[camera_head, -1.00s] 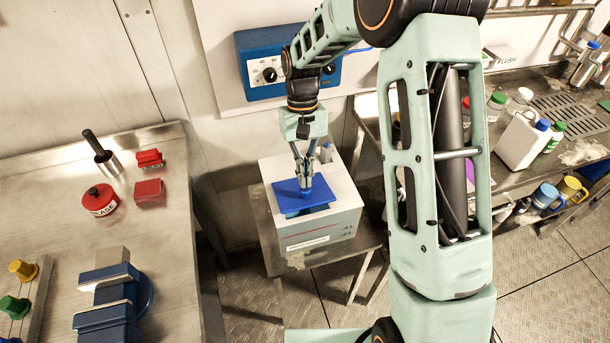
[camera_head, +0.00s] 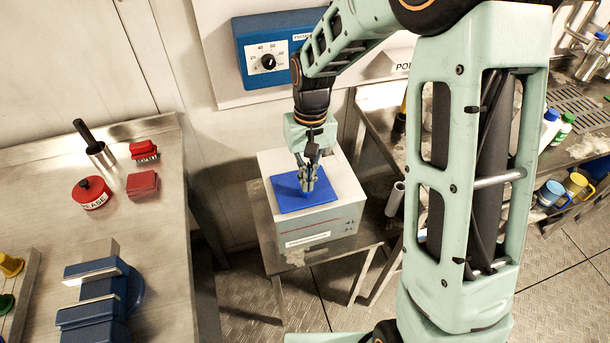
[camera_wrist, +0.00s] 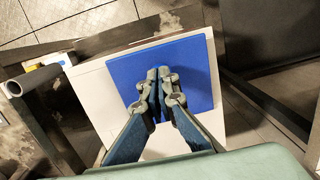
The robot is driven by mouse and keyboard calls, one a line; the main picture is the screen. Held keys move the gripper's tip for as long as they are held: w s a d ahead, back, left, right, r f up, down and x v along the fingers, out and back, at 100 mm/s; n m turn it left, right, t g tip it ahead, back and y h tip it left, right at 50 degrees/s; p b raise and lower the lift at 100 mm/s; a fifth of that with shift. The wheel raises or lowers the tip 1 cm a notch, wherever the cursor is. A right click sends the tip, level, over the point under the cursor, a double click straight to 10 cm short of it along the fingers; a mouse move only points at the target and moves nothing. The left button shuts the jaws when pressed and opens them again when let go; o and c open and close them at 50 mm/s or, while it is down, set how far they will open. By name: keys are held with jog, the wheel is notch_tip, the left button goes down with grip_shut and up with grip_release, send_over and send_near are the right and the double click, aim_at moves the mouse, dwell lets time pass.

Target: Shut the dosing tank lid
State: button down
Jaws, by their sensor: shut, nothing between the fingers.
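The dosing tank (camera_head: 320,222) is a white and grey box on a small metal stand. Its blue lid (camera_head: 290,199) lies flat on the tank's top, with no gap visible from the head view. The lid also shows in the wrist view (camera_wrist: 198,68) as a blue square on the white top. My gripper (camera_head: 308,188) is shut and empty, pointing down at the lid. In the wrist view its fingertips (camera_wrist: 158,75) are together over the lid's middle and seem to touch it. The lid's hinge is not clear to see.
A workbench at left holds a red grease tin (camera_head: 92,193), red blocks and a blue vise (camera_head: 100,290). A blue control box (camera_head: 265,55) is on the wall behind. A grey pipe piece (camera_head: 395,198) stands right of the tank. Bottles and mugs are at far right.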

jog(key=shift+s+d+f, duration=0.1)
jog(key=shift+s+f, duration=0.25)
jog(key=shift+f, duration=0.15)
jog(key=shift+r, duration=0.1)
notch_tip(320, 180, up, 14)
jog(key=p, duration=0.2)
jog(key=shift+w+d, duration=0.2)
jog(key=shift+d, duration=0.15)
